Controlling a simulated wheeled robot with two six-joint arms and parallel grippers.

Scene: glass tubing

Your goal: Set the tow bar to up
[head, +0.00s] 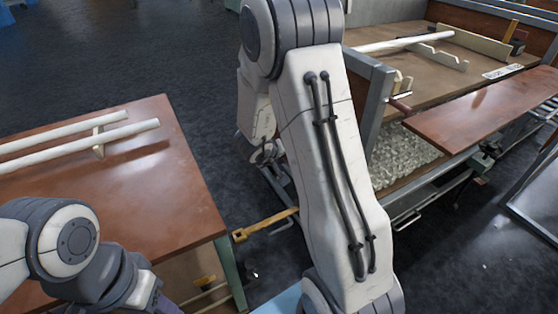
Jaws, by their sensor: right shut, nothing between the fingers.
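A yellow bar with a squared loop at its end, which looks like the tow bar (264,224), sticks out low to the left from beside the right-hand cart. It lies close to level, and its right end is hidden behind my right arm. My right gripper (266,152) is above and behind the bar, apart from it in the picture. It is small and partly covered by my arm; it is shut and empty. My left arm comes in at the lower left, and its fingers are outside the picture.
A brown table (180,205) with two white tubes (75,137) on a rest stands at the left. The cart at the right holds a bed of glass pieces (402,155) and a brown board (490,112). Dark floor (170,60) lies open between them at the back.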

